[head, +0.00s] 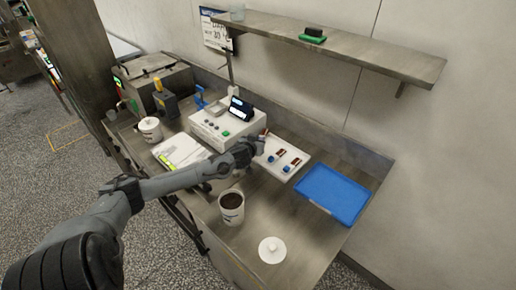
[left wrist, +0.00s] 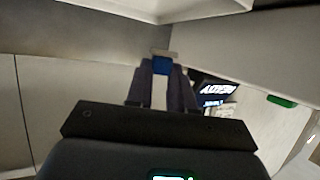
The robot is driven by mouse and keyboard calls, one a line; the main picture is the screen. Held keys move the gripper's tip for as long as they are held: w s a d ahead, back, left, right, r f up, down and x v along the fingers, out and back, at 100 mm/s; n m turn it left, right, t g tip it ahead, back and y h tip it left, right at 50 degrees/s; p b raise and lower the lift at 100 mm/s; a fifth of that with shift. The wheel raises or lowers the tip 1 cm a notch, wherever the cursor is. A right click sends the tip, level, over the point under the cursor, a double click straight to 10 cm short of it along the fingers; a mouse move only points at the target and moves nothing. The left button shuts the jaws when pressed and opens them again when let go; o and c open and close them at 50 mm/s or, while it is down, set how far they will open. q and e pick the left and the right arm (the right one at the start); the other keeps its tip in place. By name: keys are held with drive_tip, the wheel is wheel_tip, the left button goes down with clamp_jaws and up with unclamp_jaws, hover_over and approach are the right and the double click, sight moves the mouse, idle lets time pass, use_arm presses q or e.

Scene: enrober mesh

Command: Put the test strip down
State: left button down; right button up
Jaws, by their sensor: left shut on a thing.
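My left gripper (head: 258,142) is shut on a test strip. In the left wrist view the strip's blue grip (left wrist: 162,66) sits between the fingertips, with a greyish-brown end beyond it. In the head view the held strip is small and mostly hidden by the gripper. The gripper is over the left part of a white tray (head: 303,155), beside the white instrument. Two strips with brown ends and blue grips (head: 286,168) lie on that tray. I cannot tell whether the held strip touches the tray. My right gripper is not in view.
A white instrument (head: 210,133) with a dark display stands behind the gripper. A blue tray (head: 332,192) lies to the right. An open cup of brown liquid (head: 231,207) and a white lid (head: 272,250) stand in front. A shelf (head: 350,52) overhangs the bench.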

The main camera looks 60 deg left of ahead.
use_arm(q)
drive_tip(key=shift+f+b, duration=0.4)
drive_tip(key=shift+f, duration=1.55)
drive_tip(key=shift+f, duration=0.15)
drive_tip(key=shift+f, duration=0.1)
drive_tip(key=c, duration=1)
unclamp_jaws()
drive_tip(key=shift+r, duration=0.35)
drive_tip(key=p+v, duration=0.3)
drive_tip(key=v, duration=0.9)
